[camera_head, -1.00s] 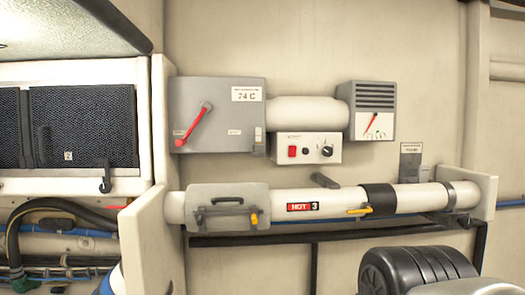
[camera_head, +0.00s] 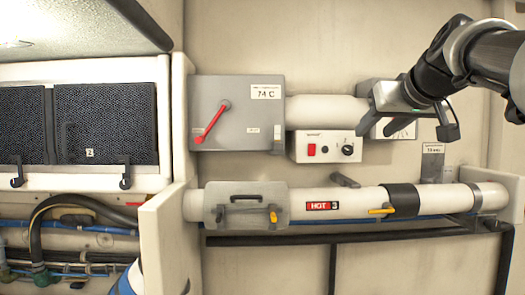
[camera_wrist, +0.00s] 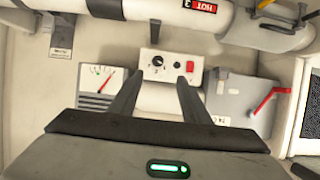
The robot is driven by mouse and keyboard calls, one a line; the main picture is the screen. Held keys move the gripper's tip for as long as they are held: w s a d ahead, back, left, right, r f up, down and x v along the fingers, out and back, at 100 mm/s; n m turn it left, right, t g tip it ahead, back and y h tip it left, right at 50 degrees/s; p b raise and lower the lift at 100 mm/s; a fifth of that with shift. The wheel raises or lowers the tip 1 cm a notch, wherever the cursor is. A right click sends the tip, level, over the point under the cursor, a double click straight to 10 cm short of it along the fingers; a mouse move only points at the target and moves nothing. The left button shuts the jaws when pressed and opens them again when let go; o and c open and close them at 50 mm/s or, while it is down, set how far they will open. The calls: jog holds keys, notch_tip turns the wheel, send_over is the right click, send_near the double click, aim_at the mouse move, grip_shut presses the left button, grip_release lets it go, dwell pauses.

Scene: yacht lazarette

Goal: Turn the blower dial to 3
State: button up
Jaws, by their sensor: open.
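The blower dial is a small black knob (camera_head: 347,150) on the right side of a white control panel (camera_head: 319,159) on the wall. Small marks surround it, but I cannot tell which one it points to. The panel carries a red switch (camera_head: 311,150) on its left. In the wrist view the scene appears upside down, with the dial (camera_wrist: 157,61) left of the red switch (camera_wrist: 191,65). My gripper (camera_wrist: 158,84) is open and empty, its two fingers spread below the panel in that picture, apart from the dial. In the head view my arm comes in from the upper right.
A grey box with a red lever (camera_head: 211,121) is left of the panel. A white duct (camera_head: 325,109) runs above it, and a pipe with a HOT 3 label (camera_head: 322,206) below. A gauge (camera_wrist: 101,80) sits beside it, partly covered by my arm in the head view.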

jog(key=p, duration=0.3)
send_near(349, 150)
jog(key=x, duration=0.8)
jog(key=shift+w+f, duration=0.1)
jog(key=shift+w, duration=0.15)
jog(key=shift+c, duration=0.4)
jog(key=c, duration=1)
jog(key=shift+o, duration=0.2)
